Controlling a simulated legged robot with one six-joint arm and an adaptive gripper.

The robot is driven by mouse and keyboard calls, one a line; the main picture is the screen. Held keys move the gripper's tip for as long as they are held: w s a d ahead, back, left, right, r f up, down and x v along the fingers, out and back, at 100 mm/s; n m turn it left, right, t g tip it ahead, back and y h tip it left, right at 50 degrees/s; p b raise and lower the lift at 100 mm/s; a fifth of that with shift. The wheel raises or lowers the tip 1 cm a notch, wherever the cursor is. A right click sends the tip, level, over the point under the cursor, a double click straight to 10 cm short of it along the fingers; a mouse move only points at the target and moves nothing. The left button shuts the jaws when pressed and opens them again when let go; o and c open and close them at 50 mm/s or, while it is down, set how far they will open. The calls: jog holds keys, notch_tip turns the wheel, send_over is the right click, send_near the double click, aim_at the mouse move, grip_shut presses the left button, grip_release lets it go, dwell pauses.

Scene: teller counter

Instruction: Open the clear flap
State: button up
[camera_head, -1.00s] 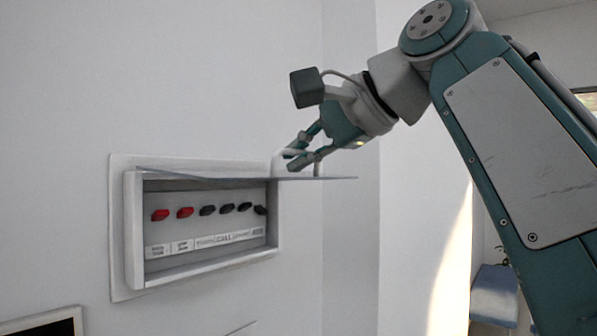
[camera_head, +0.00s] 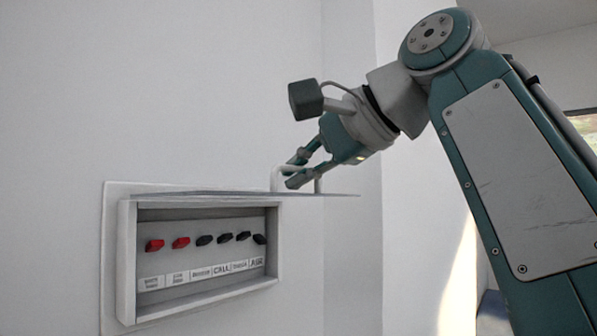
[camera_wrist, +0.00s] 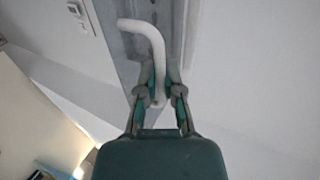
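The clear flap (camera_head: 225,193) is swung up from the top of a white wall box (camera_head: 126,262) and stands out from the wall, seen almost edge-on. Its white bent handle (camera_head: 276,178) rises from the flap's upper side near the right end. My gripper (camera_head: 292,170) is above the flap with its fingers on either side of the handle. In the wrist view the handle (camera_wrist: 157,45) runs between the fingertips of my gripper (camera_wrist: 160,75), which look closed on it. Part of the flap (camera_wrist: 122,50) shows behind the handle.
Inside the box are red switches (camera_head: 181,242) and black switches (camera_head: 224,238) above a row of labels (camera_head: 188,277). The box front below the flap is uncovered. A wall corner stands right of the box, behind my arm.

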jog(key=o, duration=0.4)
jog(key=shift+o, duration=0.2)
jog(key=shift+s+d+r, duration=0.15)
jog(key=shift+s+d, duration=0.05)
jog(key=shift+d, duration=0.1)
jog(key=s+d, duration=0.7)
jog(key=d, duration=0.2)
jog(key=shift+s+d, duration=0.25)
jog(key=shift+c, duration=0.3)
